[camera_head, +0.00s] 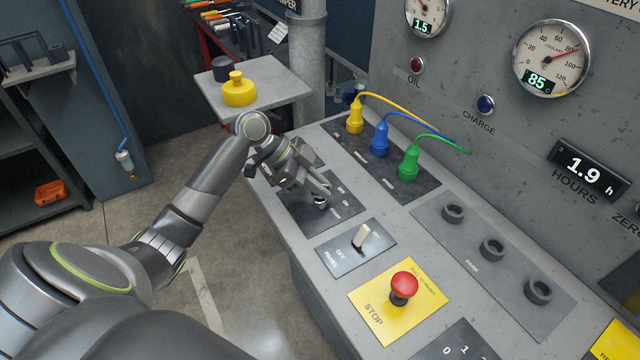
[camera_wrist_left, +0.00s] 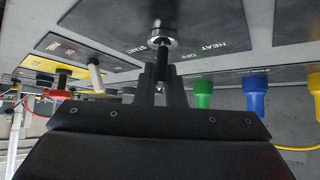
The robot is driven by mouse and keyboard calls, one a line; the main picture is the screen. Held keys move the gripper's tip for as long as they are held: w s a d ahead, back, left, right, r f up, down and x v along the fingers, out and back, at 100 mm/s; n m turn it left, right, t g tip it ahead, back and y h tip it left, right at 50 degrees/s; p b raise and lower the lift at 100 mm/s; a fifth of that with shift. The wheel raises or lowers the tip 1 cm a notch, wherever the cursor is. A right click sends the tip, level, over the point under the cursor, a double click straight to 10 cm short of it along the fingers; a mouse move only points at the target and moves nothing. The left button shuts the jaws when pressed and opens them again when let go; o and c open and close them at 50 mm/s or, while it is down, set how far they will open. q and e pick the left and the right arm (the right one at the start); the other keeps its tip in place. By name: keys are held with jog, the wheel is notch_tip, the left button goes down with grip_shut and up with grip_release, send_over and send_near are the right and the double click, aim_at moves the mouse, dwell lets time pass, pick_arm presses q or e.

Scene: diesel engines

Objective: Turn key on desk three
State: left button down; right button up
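The key switch shows in the head view as a small silver key barrel (camera_head: 320,202) on a dark plate (camera_head: 297,208) at the near edge of the sloping desk. In the left wrist view the round silver barrel (camera_wrist_left: 163,40) has the dark key (camera_wrist_left: 162,66) standing out of it, with the words HEAT, OFF and START around it. My left gripper (camera_head: 322,190) reaches the key from the left. In the wrist view its two fingers (camera_wrist_left: 162,80) lie close on either side of the key and appear shut on it. My right gripper is out of view.
Yellow, blue and green plugs (camera_head: 380,138) with cables stand behind the key plate. A toggle switch (camera_head: 362,236) and a red stop button (camera_head: 403,287) are nearer on the desk. A side stand (camera_head: 275,75) holds a yellow cap-like part (camera_head: 239,90).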

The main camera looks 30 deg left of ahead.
pick_arm(q)
jog(key=shift+r+n+t+p, duration=0.2)
jog(key=shift+n+t+p, duration=0.25)
jog(key=shift+p, duration=0.25)
jog(key=shift+n+t+y+p, duration=0.7)
jog(key=shift+n+p, duration=0.35)
jog(key=shift+n, duration=0.1)
jog(key=n+t+y+p, duration=0.1)
jog(key=n+p, duration=0.1)
jog(key=shift+n+t+p, duration=0.25)
jog(key=shift+n+p, duration=0.15)
jog(key=shift+n+t+y+p, duration=0.5)
jog(key=shift+n+y+p, duration=0.3)
jog(key=shift+n+p, duration=0.1)
jog(key=shift+f, duration=0.1)
jog(key=c, duration=1.5)
grip_release()
